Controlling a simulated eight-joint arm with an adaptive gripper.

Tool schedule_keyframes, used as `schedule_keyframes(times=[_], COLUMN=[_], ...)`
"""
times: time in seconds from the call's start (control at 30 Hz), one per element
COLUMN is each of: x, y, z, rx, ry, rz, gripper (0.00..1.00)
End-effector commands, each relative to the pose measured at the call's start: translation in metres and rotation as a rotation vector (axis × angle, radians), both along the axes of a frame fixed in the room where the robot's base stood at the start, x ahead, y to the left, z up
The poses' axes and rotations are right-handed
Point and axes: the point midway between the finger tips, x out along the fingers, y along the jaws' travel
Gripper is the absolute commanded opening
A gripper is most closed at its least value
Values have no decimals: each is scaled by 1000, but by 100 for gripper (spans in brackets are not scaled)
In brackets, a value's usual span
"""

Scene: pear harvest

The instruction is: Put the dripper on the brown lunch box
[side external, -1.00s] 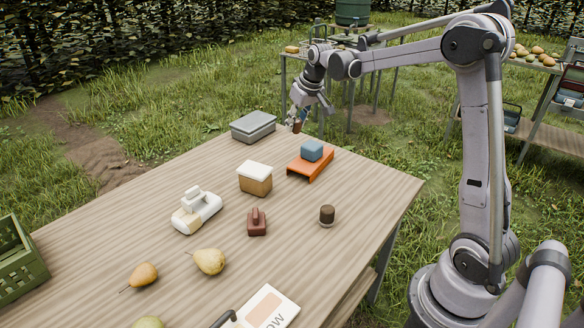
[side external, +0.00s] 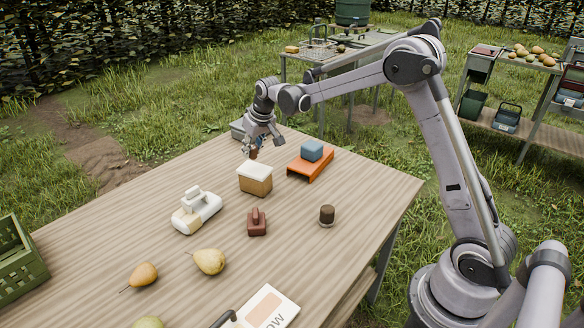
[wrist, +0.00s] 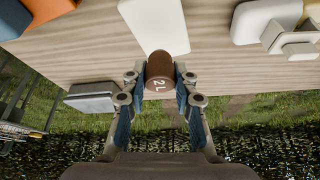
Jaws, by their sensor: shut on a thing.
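The dripper (wrist: 160,72) is a small brown rounded piece marked "2L". My gripper (wrist: 160,84) is shut on it, with a fingertip on each side. In the side external view my gripper (side external: 257,143) holds the dripper (side external: 253,154) above the far part of the table. The brown lunch box (side external: 256,183) has a white lid and stands just below it in the picture. In the wrist view the lunch box's white lid (wrist: 153,22) lies just beyond the dripper, which overlaps the lid's near edge. The exact height gap is hard to tell.
An orange stand (side external: 309,165) with a blue block (side external: 312,150) is right of the lunch box. A grey box (side external: 237,130) is behind my gripper. A white bottle-like item (side external: 196,212), red piece (side external: 257,223) and dark cylinder (side external: 327,215) stand nearer. The table between them is bare.

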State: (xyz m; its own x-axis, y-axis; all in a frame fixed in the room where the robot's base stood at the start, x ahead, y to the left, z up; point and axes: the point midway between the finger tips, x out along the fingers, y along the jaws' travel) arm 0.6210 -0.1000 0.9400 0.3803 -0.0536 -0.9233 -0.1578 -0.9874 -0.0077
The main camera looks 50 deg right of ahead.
Motion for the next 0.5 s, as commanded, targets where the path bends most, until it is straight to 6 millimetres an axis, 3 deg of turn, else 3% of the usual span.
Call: schedule_keyframes(times=[0.2,0.5], x=[0,0], y=[0,0], z=[-29,-34], rx=[0,0], ry=[0,0], rz=[0,0], gripper=[13,13])
